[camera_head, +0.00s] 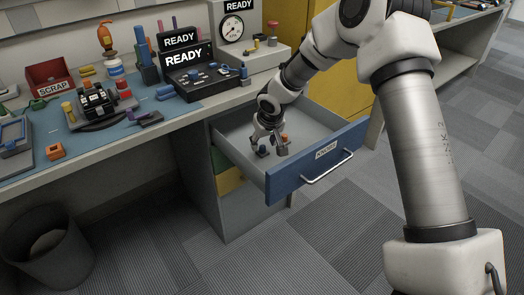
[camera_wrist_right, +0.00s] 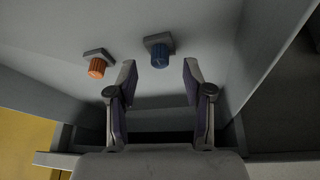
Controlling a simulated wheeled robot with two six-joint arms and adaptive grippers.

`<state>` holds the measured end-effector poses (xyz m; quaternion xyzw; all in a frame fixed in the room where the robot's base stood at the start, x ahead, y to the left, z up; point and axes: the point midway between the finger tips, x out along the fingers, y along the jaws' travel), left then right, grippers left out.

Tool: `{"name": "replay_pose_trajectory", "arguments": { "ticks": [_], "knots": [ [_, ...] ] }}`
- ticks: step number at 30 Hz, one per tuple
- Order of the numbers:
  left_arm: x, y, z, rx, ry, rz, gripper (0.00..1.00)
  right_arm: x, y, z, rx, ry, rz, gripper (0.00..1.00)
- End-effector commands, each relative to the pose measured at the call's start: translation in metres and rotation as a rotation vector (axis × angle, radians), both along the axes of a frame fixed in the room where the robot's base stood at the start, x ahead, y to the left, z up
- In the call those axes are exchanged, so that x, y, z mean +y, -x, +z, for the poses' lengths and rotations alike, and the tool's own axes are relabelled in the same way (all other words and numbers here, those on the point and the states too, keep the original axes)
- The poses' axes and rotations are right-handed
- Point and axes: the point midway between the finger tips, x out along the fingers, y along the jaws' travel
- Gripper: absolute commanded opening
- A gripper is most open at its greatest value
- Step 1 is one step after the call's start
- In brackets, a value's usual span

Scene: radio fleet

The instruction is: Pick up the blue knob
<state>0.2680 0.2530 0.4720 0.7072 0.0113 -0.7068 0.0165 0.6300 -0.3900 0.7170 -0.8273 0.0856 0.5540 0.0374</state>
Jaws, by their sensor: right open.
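The blue knob (camera_wrist_right: 160,58) sits on a small grey base on the floor of the open drawer, and it also shows in the head view (camera_head: 262,151). In the right wrist view it lies just beyond my right gripper's fingertips, in line with the gap between them. My right gripper (camera_wrist_right: 160,68) is open and empty, pointing down into the drawer; it partly hides the knob area in the head view (camera_head: 268,141). My left gripper is not in view.
An orange knob (camera_wrist_right: 97,68) on a similar base sits beside the blue one. The blue-fronted drawer (camera_head: 310,165) has walls close around the gripper. The workbench (camera_head: 190,112) above holds a black READY device (camera_head: 190,75) and a red SCRAP bin (camera_head: 48,80).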

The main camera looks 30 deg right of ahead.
Motion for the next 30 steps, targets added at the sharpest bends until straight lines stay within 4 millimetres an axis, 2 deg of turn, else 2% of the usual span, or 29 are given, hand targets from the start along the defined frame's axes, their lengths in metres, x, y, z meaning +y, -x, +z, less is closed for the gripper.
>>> {"name": "replay_pose_trajectory", "arguments": {
  "ticks": [1,3,10,11,12,15,25,28,30],
  "knots": [
    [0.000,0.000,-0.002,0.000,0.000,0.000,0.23,-0.001,-0.003,-0.010,0.002,0.001,0.000,0.51],
    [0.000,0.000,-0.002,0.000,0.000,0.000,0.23,-0.002,-0.007,-0.019,0.002,0.000,0.000,0.51],
    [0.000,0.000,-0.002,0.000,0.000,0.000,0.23,-0.002,-0.009,-0.022,0.000,-0.001,0.000,0.51],
    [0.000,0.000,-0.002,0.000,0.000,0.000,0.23,-0.002,-0.009,-0.022,0.000,-0.001,0.000,0.47],
    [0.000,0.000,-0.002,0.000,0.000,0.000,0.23,-0.002,-0.009,-0.022,0.000,-0.001,0.000,0.33],
    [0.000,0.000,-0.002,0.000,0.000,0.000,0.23,-0.002,-0.009,-0.022,0.000,-0.001,0.000,0.07],
    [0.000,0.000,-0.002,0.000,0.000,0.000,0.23,-0.002,-0.008,-0.021,0.001,0.000,0.000,0.06],
    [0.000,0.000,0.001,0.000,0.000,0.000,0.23,-0.002,-0.009,-0.012,-0.001,0.000,-0.001,0.06],
    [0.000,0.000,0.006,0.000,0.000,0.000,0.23,-0.002,-0.009,0.001,-0.001,0.000,-0.001,0.06]
  ]
}}
